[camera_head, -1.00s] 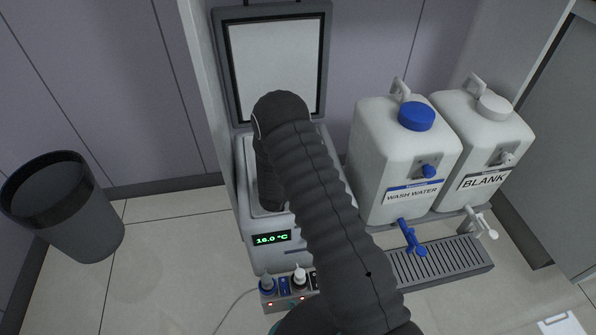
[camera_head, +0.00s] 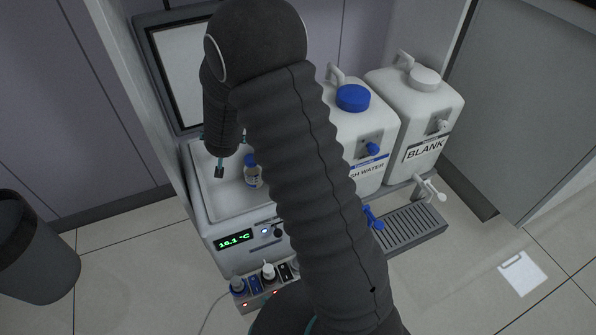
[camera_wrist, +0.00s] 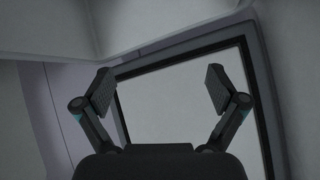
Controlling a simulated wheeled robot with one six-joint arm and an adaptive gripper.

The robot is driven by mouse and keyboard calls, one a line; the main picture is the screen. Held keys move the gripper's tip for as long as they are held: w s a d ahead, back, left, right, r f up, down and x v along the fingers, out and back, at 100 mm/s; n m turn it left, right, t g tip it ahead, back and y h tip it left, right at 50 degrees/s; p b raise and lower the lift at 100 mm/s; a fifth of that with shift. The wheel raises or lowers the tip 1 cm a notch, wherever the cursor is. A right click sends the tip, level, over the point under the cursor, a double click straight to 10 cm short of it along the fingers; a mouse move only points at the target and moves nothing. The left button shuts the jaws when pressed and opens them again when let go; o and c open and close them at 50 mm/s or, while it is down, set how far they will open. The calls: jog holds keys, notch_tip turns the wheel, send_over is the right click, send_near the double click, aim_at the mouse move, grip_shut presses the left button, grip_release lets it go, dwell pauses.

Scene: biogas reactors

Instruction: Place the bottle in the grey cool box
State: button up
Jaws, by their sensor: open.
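The grey cool box (camera_head: 208,222) stands open, its lid raised at the back and its display reading 16.1 °C. A small bottle (camera_head: 252,172) with a blue cap and a blue-and-white label stands upright inside the box, right of my gripper. My gripper (camera_head: 219,172) is over the box's interior in the head view, apart from the bottle; only one finger shows clearly there. In the wrist view, my gripper (camera_wrist: 160,92) has its two fingers spread wide with nothing between them. The raised lid (camera_wrist: 178,98) shows behind them. My arm hides the right part of the box.
A white canister (camera_head: 357,140) labelled wash water and another marked BLANK (camera_head: 418,120) stand to the right, above a drip tray (camera_head: 412,230). A dark bin (camera_head: 35,255) stands at the left.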

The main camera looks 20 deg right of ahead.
jog(key=s+d+r+n+g+y, duration=0.1)
jog(key=s+r+n+g+y, duration=0.15)
jog(key=s+r, duration=1.45)
jog(key=s+d+r+n+g, duration=0.1)
jog(key=s+d+r, duration=0.1)
jog(key=s, duration=0.9)
jog(key=s+d+r+n+g+h, duration=0.1)
jog(key=s+d+r, duration=0.2)
jog(key=s, duration=0.8)
jog(key=shift+s+d, duration=0.15)
jog(key=shift+d, duration=0.45)
jog(key=shift+r+h, duration=0.15)
jog(key=shift+h, duration=0.1)
